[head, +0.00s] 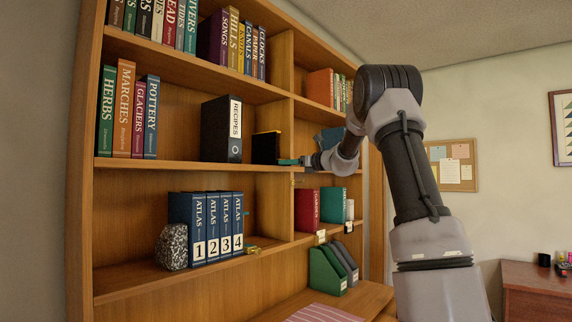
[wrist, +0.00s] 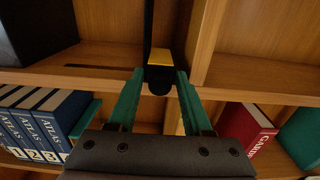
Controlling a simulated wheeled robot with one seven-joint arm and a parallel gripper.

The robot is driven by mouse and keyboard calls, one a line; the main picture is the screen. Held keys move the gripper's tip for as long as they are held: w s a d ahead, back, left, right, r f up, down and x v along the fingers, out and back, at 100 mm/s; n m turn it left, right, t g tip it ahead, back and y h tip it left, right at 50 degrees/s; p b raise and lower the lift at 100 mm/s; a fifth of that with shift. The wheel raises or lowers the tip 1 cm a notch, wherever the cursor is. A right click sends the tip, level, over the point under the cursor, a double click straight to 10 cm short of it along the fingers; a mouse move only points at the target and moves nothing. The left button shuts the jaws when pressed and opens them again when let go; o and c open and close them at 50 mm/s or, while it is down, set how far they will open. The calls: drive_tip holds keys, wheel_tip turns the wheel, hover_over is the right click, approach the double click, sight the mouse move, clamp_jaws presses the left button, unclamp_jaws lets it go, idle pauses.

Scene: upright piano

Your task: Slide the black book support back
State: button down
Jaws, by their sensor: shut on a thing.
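The black book support (head: 265,148) stands upright on the middle shelf, to the right of the black RECIPES binder (head: 221,130) with a gap between them. In the wrist view the support (wrist: 148,28) is seen nearly edge-on as a thin dark plate, with a yellow piece (wrist: 158,62) and a dark rounded part at its near end. My gripper (head: 288,162) reaches in from the right at shelf height. In the wrist view its green fingers (wrist: 160,80) are on either side of the dark rounded part, shut on it at the shelf's front edge.
A vertical divider (wrist: 203,45) stands just right of the support. Blue ATLAS volumes (head: 207,227) and a speckled stone (head: 172,247) stand on the shelf below. A red book (head: 307,209) is in the lower right bay. The shelf between binder and support is bare.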

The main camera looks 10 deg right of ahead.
drive_tip(key=c, duration=0.6)
unclamp_jaws()
drive_tip(key=shift+s, duration=0.15)
drive_tip(key=v, duration=1)
drive_tip(key=shift+s+d, duration=0.2)
drive_tip(key=shift+s, duration=0.05)
